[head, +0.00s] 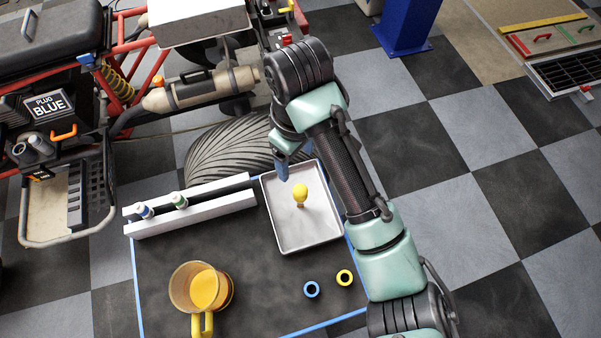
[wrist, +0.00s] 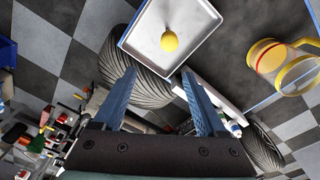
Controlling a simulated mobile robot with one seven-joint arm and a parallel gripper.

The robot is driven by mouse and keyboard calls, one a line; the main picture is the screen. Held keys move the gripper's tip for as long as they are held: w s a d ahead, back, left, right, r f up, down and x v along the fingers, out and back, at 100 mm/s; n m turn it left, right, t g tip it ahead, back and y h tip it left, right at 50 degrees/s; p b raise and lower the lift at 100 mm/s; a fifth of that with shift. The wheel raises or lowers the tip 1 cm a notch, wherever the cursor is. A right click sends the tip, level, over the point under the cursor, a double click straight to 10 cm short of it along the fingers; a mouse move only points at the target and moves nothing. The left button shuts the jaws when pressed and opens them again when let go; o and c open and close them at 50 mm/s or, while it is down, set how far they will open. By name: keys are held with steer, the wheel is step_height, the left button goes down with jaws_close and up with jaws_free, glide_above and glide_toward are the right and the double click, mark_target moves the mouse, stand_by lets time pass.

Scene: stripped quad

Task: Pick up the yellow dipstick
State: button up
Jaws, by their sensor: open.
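A yellow piece with a rounded head, which looks like the yellow dipstick (head: 300,193), stands in the pale shallow tray (head: 287,245). In the wrist view its round yellow head (wrist: 169,41) shows beyond my fingertips, inside the tray (wrist: 140,52); its lower part is hidden there. My gripper (head: 290,163) is above the far side of the tray, apart from the yellow piece. In the wrist view my gripper (wrist: 158,75) has its two blue fingers spread with nothing between them.
The tray sits on a dark blue-edged mat (head: 250,285). A white rack (head: 195,207) with two small capped items stands left. A tyre (head: 225,150) lies behind the tray.

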mark_target(300, 187)
steer(key=shift+g, duration=0.4)
steer(key=f+b, duration=0.1)
steer(key=f, duration=0.1)
steer(key=s+f+b, duration=0.1)
steer(key=f, duration=0.2)
steer(key=f+b, duration=0.1)
steer(key=f, duration=0.2)
steer(key=shift+s+d, duration=0.2)
steer(key=shift+d, duration=0.1)
steer(key=shift+s+a+f, duration=0.1)
steer(key=shift+f, duration=1.35)
steer(key=shift+s+f, duration=0.1)
steer(key=shift+f, duration=1.35)
jaws_close()
